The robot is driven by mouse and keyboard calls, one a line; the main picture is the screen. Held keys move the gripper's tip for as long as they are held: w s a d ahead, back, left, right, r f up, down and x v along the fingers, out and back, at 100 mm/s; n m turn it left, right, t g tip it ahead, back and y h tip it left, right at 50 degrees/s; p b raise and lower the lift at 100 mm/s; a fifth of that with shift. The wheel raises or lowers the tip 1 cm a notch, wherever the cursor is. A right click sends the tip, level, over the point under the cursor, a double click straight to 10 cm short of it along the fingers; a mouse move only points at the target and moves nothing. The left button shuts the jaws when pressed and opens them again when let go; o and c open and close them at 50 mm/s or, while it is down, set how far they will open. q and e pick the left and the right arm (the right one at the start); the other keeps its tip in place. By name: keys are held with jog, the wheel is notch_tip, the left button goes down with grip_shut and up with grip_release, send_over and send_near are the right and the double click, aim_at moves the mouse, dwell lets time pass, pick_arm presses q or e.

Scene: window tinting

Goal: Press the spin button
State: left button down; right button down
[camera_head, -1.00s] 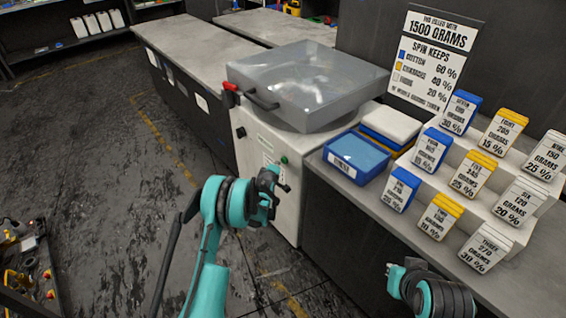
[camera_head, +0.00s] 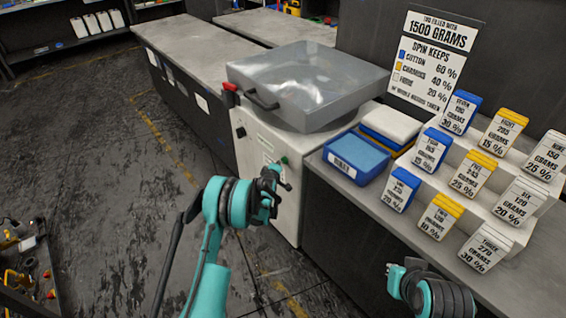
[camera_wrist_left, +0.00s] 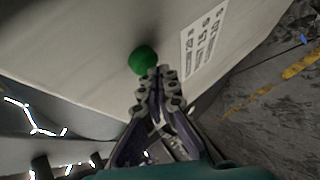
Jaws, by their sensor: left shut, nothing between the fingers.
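The spin machine is a white cabinet (camera_head: 256,150) with a grey, clear-topped lid (camera_head: 310,80) that is closed. A round green button (camera_head: 284,160) sits on its front panel; it also shows in the left wrist view (camera_wrist_left: 142,58). My left gripper (camera_head: 284,183) is shut and empty in front of the panel. In the left wrist view its fingertips (camera_wrist_left: 160,73) overlap the button's lower right edge; I cannot tell if they touch it. My right gripper (camera_head: 398,272) is at the lower right, by the counter edge, its jaws unclear.
The counter right of the machine holds a blue tray (camera_head: 357,157), a white-and-yellow stack (camera_head: 391,125) and several labelled packs on steps. A sign (camera_head: 437,55) stands behind. A black knob (camera_head: 241,132) and red latch (camera_head: 230,87) are on the machine's left.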

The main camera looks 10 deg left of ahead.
pick_arm(q)
jog(key=shift+w+d, duration=0.35)
jog(key=shift+w, duration=0.1)
dwell(0.6)
jog(key=shift+s, duration=0.1)
jog(key=shift+s+a, duration=0.55)
jog(key=shift+s, duration=0.15)
jog(key=shift+a, duration=0.1)
jog(key=shift+s+a, duration=0.75)
jog(key=shift+s, duration=0.25)
jog(key=shift+s+a, duration=0.7)
jog(key=shift+s, duration=0.25)
